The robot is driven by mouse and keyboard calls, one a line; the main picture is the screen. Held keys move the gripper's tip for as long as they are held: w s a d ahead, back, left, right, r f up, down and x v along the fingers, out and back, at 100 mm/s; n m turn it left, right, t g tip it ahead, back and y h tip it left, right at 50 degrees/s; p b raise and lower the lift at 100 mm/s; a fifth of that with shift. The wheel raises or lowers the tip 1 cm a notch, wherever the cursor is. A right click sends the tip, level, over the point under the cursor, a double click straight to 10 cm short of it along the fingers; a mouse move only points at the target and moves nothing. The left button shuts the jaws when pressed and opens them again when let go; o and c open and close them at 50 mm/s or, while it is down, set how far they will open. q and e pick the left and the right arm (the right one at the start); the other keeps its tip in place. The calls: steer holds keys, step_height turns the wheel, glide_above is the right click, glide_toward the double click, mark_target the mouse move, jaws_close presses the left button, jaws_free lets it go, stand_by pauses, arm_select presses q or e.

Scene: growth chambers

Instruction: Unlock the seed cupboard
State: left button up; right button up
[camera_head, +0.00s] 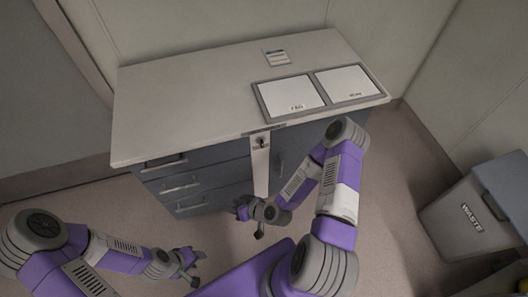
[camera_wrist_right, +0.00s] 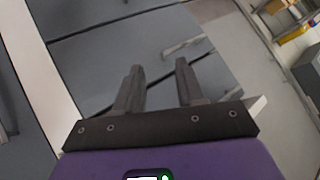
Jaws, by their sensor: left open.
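The grey-fronted cupboard unit (camera_head: 225,165) stands under a pale worktop. A small dark lock or key fitting (camera_head: 261,142) sits high on the white upright strip (camera_head: 260,165) between the drawers and the right-hand door (camera_head: 292,155). My right gripper (camera_head: 247,222) is low in front of the unit, below the lock and apart from it. In the right wrist view my right gripper (camera_wrist_right: 158,75) has its fingers apart with nothing between them, facing grey fronts and a bar handle (camera_wrist_right: 183,47). My left gripper (camera_head: 192,268) is open and empty over the floor at the lower left.
Several drawers with bar handles (camera_head: 180,186) fill the unit's left side. Two framed white panels with labels (camera_head: 290,93) and a small card (camera_head: 276,57) lie on the worktop (camera_head: 190,95). A grey waste bin (camera_head: 465,222) stands at the right. The worktop's left half is clear.

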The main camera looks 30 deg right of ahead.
steer(key=w+d+r+m+t+h+b, duration=0.1)
steer(key=w+d+r+t+h+b, duration=0.15)
steer(key=w+d+t, duration=0.35)
steer(key=m+t+h+b, duration=0.1)
steer(key=m+t+h, duration=0.15)
steer(key=h, duration=0.55)
glide_toward(263, 145)
steer(key=w, duration=0.2)
steer(key=b+x, duration=0.2)
steer(key=x, duration=0.4)
steer(key=shift+w+d+f, duration=0.1)
steer(key=shift+w+d, duration=0.15)
steer(key=shift+w, duration=0.05)
jaws_close()
